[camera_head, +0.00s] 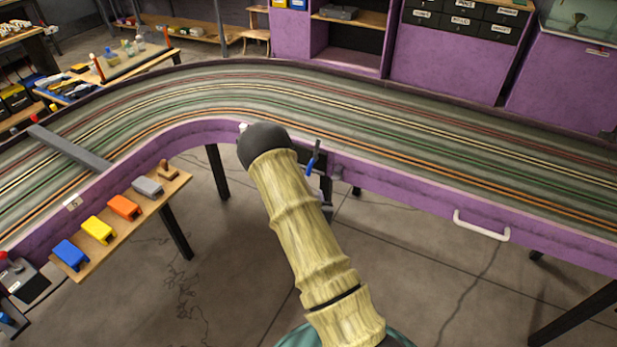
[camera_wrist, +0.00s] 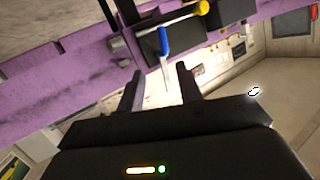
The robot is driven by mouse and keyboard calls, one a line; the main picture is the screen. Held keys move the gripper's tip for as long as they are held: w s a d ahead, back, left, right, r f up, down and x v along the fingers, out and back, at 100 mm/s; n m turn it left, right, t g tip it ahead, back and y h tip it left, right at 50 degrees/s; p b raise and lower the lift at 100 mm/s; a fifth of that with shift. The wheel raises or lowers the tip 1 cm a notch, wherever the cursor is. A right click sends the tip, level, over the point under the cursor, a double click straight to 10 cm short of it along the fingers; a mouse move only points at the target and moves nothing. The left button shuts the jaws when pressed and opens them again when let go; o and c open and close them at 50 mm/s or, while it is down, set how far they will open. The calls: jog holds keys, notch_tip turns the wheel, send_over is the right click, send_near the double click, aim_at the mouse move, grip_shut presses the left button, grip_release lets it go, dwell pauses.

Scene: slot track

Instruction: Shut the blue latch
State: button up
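The blue latch (camera_head: 311,164) is on the purple side of the slot track, just right of my arm's dark end in the head view. Its lever stands up at a slant, with a blue part and a dark upper end. In the wrist view the blue latch (camera_wrist: 164,41) shows beyond the fingertips, beside a dark box-shaped mount. My gripper (camera_wrist: 157,80) has its two dark fingers apart, with the lever in line with the gap between them. I see no contact. My arm mostly hides the gripper in the head view.
A white handle (camera_head: 481,226) is on the track's side to the right. A wooden shelf (camera_head: 99,268) with blue, yellow, orange and grey pieces juts out at left. A yellow knob (camera_wrist: 202,8) is near the latch in the wrist view. Floor below the track is open between dark legs.

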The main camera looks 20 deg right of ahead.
aim_at(309, 173)
jog(key=f+t, duration=0.1)
jog(key=s+f+n+t+b, duration=0.1)
jog(key=f, duration=0.1)
jog(key=f+t, duration=0.1)
jog(key=shift+s+d+f+n+y, duration=0.2)
jog(key=shift+s+f+n+y, duration=0.1)
jog(key=shift+s+f, duration=0.1)
jog(key=shift+w, duration=0.15)
jog(key=x, duration=1.7)
jog(key=shift+w+r, duration=0.1)
jog(key=shift+r, duration=0.1)
jog(key=shift+c, duration=0.5)
grip_shut()
